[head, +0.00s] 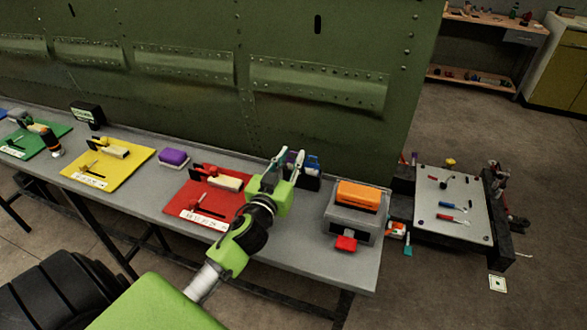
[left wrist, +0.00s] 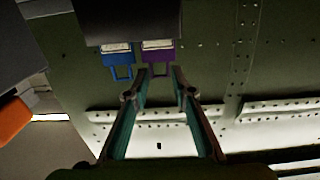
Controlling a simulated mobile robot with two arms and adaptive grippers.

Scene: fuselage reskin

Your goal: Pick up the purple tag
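The purple tag (left wrist: 158,52) shows in the left wrist view, with a white label strip and an open loop end. It sits in a dark holder (left wrist: 128,22), beside a blue tag (left wrist: 119,58). My left gripper (left wrist: 160,71) is open, its two fingertips on either side of the purple tag's loop; I cannot tell whether they touch it. In the head view my left gripper (head: 289,160) is at the dark holder (head: 309,183) near the bench's back edge. The purple tag cannot be made out there. My right gripper is not in view.
On the grey bench (head: 145,190) are a red board (head: 180,204), a yellow board (head: 132,171), a purple block (head: 173,156) and a grey box with an orange top (head: 358,196). A green riveted panel (head: 200,90) stands behind.

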